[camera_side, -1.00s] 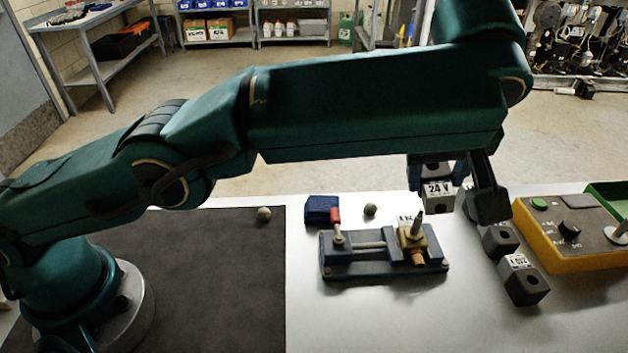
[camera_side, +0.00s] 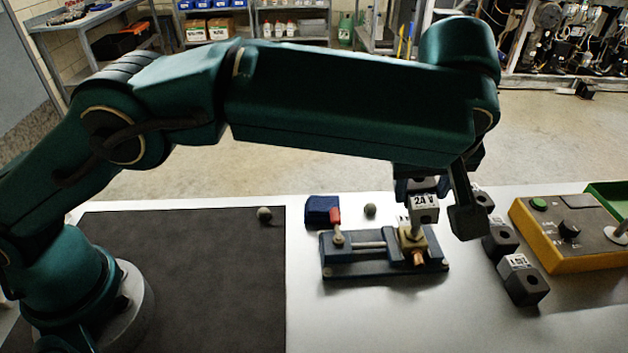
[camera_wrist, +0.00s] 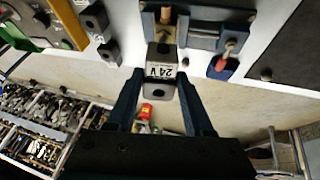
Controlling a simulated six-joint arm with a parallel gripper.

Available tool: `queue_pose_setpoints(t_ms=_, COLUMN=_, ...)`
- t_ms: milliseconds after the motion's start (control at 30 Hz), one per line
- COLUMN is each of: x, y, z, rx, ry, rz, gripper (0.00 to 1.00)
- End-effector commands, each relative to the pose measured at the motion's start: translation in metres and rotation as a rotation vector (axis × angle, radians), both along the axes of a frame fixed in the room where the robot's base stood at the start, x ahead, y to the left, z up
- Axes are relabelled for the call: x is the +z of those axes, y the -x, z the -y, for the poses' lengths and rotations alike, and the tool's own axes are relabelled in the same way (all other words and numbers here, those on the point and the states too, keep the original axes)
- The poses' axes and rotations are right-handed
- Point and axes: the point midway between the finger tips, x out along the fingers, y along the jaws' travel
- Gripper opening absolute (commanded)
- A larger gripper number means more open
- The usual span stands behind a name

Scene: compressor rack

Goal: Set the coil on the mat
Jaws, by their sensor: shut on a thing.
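The coil (camera_side: 424,207) is a grey block with a white "24 V" label. My gripper (camera_side: 436,208) is shut on it and holds it above the table, at the valve fixture's right end. The stem shows just under the coil in the side view; I cannot tell whether they touch. In the wrist view the coil (camera_wrist: 161,72) sits between the two fingers of my gripper (camera_wrist: 161,88). The mat (camera_side: 215,285) is a dark flat sheet on the table's left part, clear of the coil; part is hidden behind my arm's base.
The blue valve fixture (camera_side: 365,262) with a red-tipped lever stands mid-table. Several dark blocks (camera_side: 523,280) lie to its right, beside the yellow control box (camera_side: 575,248). A small ball (camera_side: 264,213) lies at the mat's back right corner. Most of the mat is free.

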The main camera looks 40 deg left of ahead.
Motion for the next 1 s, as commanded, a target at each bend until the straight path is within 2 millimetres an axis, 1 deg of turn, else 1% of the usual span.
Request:
queue_pose_setpoints(t_ms=167, x=-0.004, y=0.004, z=-0.027, rx=0.043, ry=-0.008, rz=-0.015, gripper=0.0)
queue_pose_setpoints(t_ms=267, x=-0.005, y=0.007, z=-0.049, rx=0.081, ry=-0.01, rz=-0.024, gripper=0.0)
queue_pose_setpoints(t_ms=433, x=-0.004, y=0.015, z=-0.094, rx=0.16, ry=-0.014, rz=-0.039, gripper=0.0)
queue_pose_setpoints(t_ms=567, x=-0.002, y=0.027, z=-0.134, rx=0.233, ry=-0.017, rz=-0.053, gripper=0.0)
queue_pose_setpoints(t_ms=600, x=-0.002, y=0.031, z=-0.147, rx=0.258, ry=-0.017, rz=-0.056, gripper=0.0)
queue_pose_setpoints(t_ms=667, x=-0.001, y=0.04, z=-0.166, rx=0.296, ry=-0.018, rz=-0.063, gripper=0.0)
queue_pose_setpoints(t_ms=700, x=-0.001, y=0.046, z=-0.179, rx=0.322, ry=-0.018, rz=-0.067, gripper=0.0)
queue_pose_setpoints(t_ms=767, x=0.0, y=0.057, z=-0.199, rx=0.362, ry=-0.018, rz=-0.075, gripper=0.0)
queue_pose_setpoints(t_ms=800, x=0.0, y=0.065, z=-0.212, rx=0.391, ry=-0.018, rz=-0.078, gripper=0.0)
queue_pose_setpoints(t_ms=867, x=0.0, y=0.078, z=-0.231, rx=0.436, ry=-0.017, rz=-0.086, gripper=0.0)
queue_pose_setpoints(t_ms=900, x=-0.001, y=0.088, z=-0.244, rx=0.465, ry=-0.017, rz=-0.091, gripper=0.0)
queue_pose_setpoints(t_ms=967, x=-0.001, y=0.104, z=-0.263, rx=0.513, ry=-0.017, rz=-0.099, gripper=0.0)
queue_pose_setpoints(t_ms=1000, x=-0.002, y=0.115, z=-0.275, rx=0.546, ry=-0.015, rz=-0.104, gripper=0.0)
